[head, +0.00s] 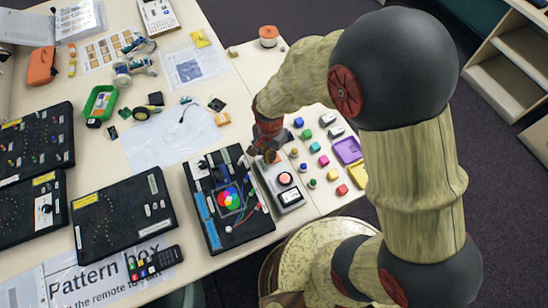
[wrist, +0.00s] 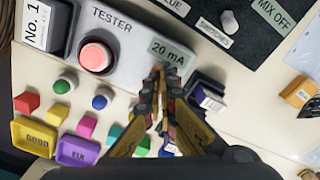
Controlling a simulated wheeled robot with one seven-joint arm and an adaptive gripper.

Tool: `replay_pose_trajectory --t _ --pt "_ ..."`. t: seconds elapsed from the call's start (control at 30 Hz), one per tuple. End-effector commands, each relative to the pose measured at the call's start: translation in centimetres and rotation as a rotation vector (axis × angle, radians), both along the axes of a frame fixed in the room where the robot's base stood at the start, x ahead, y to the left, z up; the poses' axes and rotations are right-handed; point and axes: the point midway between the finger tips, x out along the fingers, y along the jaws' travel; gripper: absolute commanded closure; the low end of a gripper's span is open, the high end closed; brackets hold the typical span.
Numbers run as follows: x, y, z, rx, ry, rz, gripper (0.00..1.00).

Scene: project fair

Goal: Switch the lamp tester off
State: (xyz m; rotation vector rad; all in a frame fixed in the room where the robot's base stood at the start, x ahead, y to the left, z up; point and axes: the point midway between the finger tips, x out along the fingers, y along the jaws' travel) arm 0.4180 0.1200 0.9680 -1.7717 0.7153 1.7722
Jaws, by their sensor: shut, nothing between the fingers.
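The lamp tester (head: 291,198) is a grey box on the table with a round pink-red button or dome. In the wrist view its top (wrist: 135,65) reads "TESTER", with the pink dome (wrist: 96,55) in a dark ring and a green "20 mA" panel (wrist: 166,51). I cannot tell whether it is lit. My gripper (head: 268,154) is shut and empty at the tester's far end. In the wrist view its fingertips (wrist: 159,72) overlap the lower edge of the "20 mA" panel, right of the dome. I cannot tell whether they touch.
Small coloured blocks and pegs lie beside the tester, with a yellow "GOOD" tray (wrist: 32,138) and a purple "FIX" tray (wrist: 77,151). A black board (head: 244,237) with coloured discs and a "MIX OFF" label stands close on the other side. More black boards fill the left.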

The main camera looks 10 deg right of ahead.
Motion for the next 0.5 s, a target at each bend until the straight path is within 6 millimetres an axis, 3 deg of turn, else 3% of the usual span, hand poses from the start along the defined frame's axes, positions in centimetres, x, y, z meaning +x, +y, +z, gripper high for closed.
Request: replay_pose_trajectory --t 0.27,0.5 --pt "-0.01 -0.01 -0.45 0.000 0.000 0.000 1.00" --pt "-0.03 -0.01 0.29 -0.001 0.001 0.000 1.00"
